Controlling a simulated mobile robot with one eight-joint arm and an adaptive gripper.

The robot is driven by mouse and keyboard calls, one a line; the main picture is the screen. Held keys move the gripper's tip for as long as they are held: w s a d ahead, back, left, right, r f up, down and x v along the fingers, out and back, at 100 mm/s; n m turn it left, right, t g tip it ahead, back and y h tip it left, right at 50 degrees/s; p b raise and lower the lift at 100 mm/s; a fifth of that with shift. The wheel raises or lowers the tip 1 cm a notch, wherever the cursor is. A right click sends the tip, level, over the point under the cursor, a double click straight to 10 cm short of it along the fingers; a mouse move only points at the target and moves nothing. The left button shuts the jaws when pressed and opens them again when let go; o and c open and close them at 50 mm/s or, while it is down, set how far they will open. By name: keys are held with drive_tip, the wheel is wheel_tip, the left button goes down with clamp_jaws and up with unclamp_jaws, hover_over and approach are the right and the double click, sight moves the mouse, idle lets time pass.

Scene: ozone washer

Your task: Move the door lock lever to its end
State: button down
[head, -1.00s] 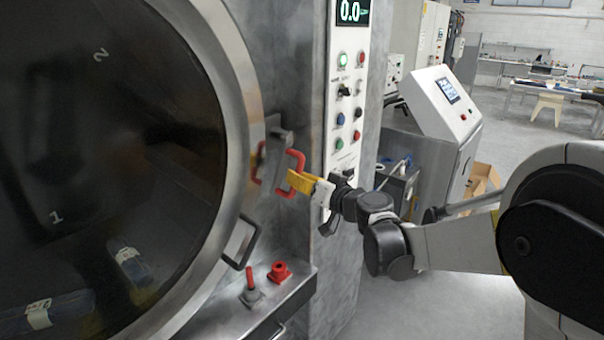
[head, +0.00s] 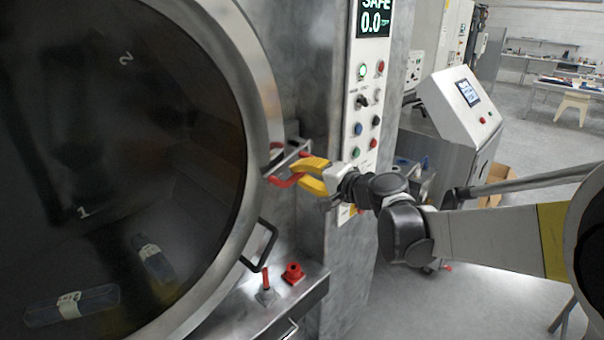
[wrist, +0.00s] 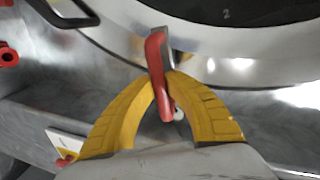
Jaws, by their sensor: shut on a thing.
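The door lock lever (head: 284,182) is a red handle on a grey metal bracket at the right rim of the round washer door (head: 262,75). In the head view it lies roughly level, pointing at the door rim. My gripper (head: 312,172) has yellow fingers and reaches it from the right. In the wrist view the red lever (wrist: 157,75) stands between the yellow fingertips of my gripper (wrist: 160,82), which are closed on it from both sides. The fingers hide part of the lever in the head view.
A black door handle (head: 262,246) sticks out below the lever. A red knob (head: 293,272) and a small red-tipped lever (head: 266,281) stand on the ledge below. The control panel (head: 368,100) with buttons is just behind my gripper. Open floor lies to the right.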

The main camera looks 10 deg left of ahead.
drive_tip(key=shift+s+r+m, duration=0.1)
drive_tip(key=shift+r+m, duration=0.4)
drive_tip(key=c, duration=1.4)
unclamp_jaws()
drive_tip(key=v, duration=1.2)
drive_tip(key=shift+d+r, duration=0.1)
